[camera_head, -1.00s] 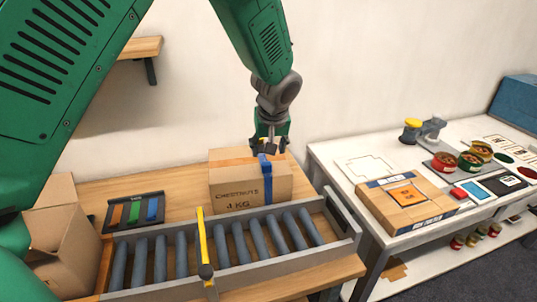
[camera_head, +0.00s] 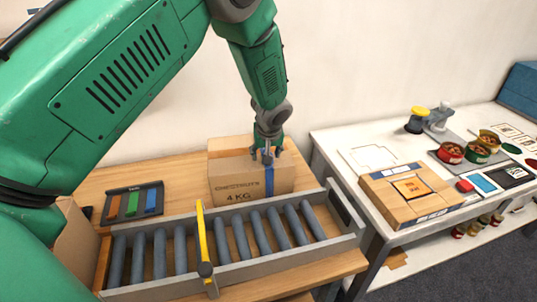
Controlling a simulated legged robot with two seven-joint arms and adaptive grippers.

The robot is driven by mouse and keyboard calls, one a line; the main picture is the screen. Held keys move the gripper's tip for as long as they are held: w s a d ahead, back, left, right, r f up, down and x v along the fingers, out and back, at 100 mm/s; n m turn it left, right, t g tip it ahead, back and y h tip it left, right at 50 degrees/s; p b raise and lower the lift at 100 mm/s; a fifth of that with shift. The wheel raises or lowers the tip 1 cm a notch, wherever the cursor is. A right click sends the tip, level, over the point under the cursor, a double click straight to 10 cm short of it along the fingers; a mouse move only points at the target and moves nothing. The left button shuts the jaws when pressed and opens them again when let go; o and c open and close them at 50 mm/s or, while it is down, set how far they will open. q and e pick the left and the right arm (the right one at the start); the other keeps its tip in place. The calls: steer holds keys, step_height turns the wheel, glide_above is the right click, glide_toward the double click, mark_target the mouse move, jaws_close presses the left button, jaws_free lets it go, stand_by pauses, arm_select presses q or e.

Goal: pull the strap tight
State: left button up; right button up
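A brown cardboard box (camera_head: 235,186) marked "CHESTNUTS 4 KG" stands behind the roller conveyor. A blue strap (camera_head: 268,180) runs down the right part of its front face. My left gripper (camera_head: 268,152) points down at the top front edge of the box, right at the strap's upper part. The fingers are small and overlap the strap, so I cannot tell whether they are closed on it. The strap on top of the box is partly hidden by the gripper. My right gripper is not in view.
The roller conveyor (camera_head: 135,291) has a yellow bar (camera_head: 203,240) across it. A tray with coloured strips (camera_head: 133,203) lies left of the box. A white table (camera_head: 336,150) on the right holds another carton (camera_head: 405,205) and several cans.

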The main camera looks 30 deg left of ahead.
arm_select(q)
steer(key=shift+w+a+f, duration=0.1)
steer(key=shift+a+f, duration=0.45)
steer(key=shift+f, duration=0.1)
steer(key=shift+d, duration=0.5)
steer(key=shift+d+r, duration=0.25)
steer(key=shift+d, duration=0.5)
steer(key=c, duration=0.4)
steer(key=shift+r, duration=0.1)
jaws_close()
steer(key=shift+a+f, duration=0.2)
steer(key=shift+a, duration=0.3)
steer(key=shift+a+f, duration=0.1)
steer(key=shift+f, duration=0.1)
steer(key=shift+s+d, duration=0.2)
steer(key=shift+s, duration=0.1)
steer(key=shift+o, duration=1.6)
jaws_free()
steer(key=shift+d+r, duration=0.1)
steer(key=shift+d, duration=0.1)
steer(key=shift+o, duration=0.4)
steer(key=shift+w+a+r, duration=0.1)
steer(key=shift+a, duration=0.15)
steer(key=shift+a+r, duration=0.1)
steer(key=shift+r, duration=0.1)
steer(key=v, duration=1.1)
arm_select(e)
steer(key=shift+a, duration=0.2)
